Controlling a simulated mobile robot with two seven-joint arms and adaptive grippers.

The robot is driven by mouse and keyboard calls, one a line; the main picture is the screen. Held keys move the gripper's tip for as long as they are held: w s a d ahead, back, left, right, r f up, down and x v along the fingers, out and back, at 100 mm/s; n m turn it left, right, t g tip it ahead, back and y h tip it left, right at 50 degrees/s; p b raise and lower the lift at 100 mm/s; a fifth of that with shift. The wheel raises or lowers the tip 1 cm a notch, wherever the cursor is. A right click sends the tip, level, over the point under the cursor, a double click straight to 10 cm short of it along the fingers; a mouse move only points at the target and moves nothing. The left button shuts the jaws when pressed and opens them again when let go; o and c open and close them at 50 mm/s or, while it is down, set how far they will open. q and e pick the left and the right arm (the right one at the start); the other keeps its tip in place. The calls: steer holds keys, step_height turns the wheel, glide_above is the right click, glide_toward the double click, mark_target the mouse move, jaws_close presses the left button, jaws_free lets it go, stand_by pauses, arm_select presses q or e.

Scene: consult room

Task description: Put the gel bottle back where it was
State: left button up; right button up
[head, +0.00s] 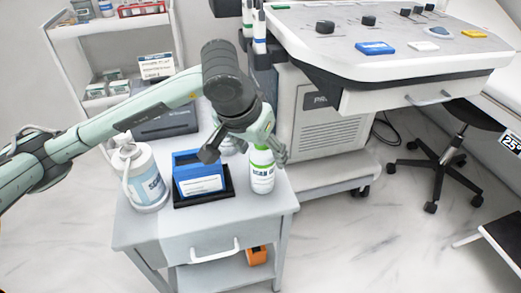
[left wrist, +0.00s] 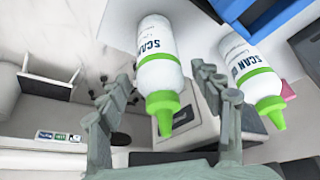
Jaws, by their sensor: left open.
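Two white bottles with green caps and "SCAN" lettering stand on a small cabinet. One gel bottle (head: 262,172) is at the cabinet's right side, beside the blue box's dark tray. It shows in the left wrist view (left wrist: 158,50) between the finger lines. The second bottle (left wrist: 246,66) is to the right there, outside the fingers; in the head view it is mostly hidden behind my gripper. My left gripper (head: 246,152) is open over the cabinet, its fingers (left wrist: 160,95) apart, near the first bottle's top. I cannot tell whether they touch it. My right gripper is out of view.
On the cabinet top (head: 215,222) stand a white pump container (head: 142,180) and a blue box (head: 198,172) in a dark tray. An ultrasound machine (head: 325,125) is close on the right. A shelf unit (head: 110,45) and dark printer (head: 165,122) are behind.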

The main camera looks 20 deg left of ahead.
arm_select(q)
steer(key=shift+r+p, duration=0.3)
steer(key=shift+r, duration=0.1)
steer(key=v, duration=1.1)
steer(key=shift+s+r, duration=0.2)
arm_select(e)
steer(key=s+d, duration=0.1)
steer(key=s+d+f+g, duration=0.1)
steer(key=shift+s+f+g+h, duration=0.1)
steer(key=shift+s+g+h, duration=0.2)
